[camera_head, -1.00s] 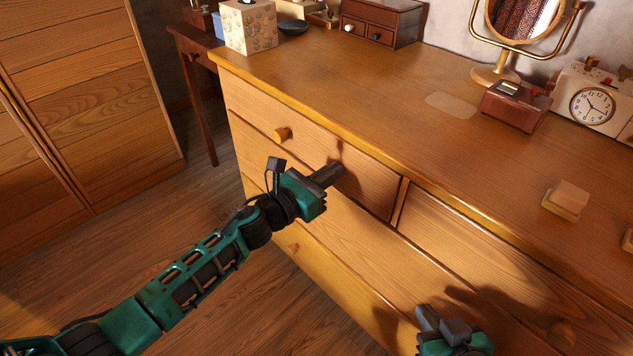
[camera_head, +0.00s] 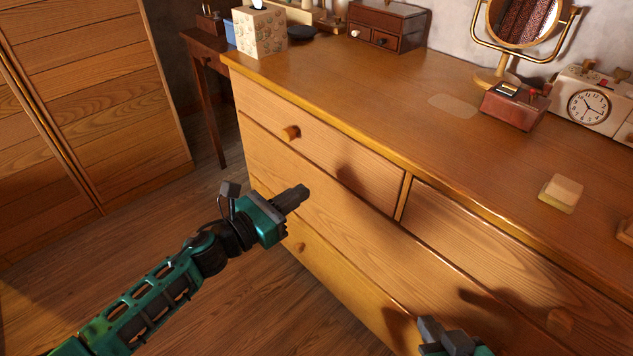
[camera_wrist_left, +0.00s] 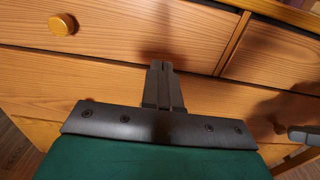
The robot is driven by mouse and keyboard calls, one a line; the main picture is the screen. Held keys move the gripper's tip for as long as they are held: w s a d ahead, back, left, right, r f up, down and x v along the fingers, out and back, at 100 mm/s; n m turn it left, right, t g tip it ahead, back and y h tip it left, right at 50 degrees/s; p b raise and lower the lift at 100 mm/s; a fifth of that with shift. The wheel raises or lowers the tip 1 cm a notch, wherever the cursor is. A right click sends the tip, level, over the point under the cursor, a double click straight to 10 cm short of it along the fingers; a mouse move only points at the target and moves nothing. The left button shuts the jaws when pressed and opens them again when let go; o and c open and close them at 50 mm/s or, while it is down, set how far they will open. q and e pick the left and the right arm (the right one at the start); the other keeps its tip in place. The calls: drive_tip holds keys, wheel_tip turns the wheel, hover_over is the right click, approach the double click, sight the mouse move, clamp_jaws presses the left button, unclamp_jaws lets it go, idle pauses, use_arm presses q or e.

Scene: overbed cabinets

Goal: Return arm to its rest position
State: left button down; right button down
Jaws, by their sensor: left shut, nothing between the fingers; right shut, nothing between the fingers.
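My left gripper (camera_head: 293,198) is shut and empty, in front of the wooden dresser (camera_head: 330,90). Its green arm comes in from the lower left in the head view. In the left wrist view the two dark fingers (camera_wrist_left: 163,88) lie together, pointing at the drawer fronts. My right gripper (camera_head: 442,334) is shut and empty at the bottom edge of the head view, low in front of the dresser; most of its arm is out of frame.
The dresser drawers are closed; a round knob (camera_head: 291,132) is on the upper left drawer. A tissue box (camera_head: 260,34), a red-brown box (camera_head: 514,106), a clock (camera_head: 588,106), a mirror (camera_head: 522,22) and a small block (camera_head: 561,193) stand on top. Open floor (camera_head: 150,240) lies left.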

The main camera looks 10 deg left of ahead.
use_arm(q)
drive_tip(key=shift+v, duration=1.45)
use_arm(e)
drive_tip(key=shift+d+f, duration=0.15)
drive_tip(key=shift+d, duration=0.05)
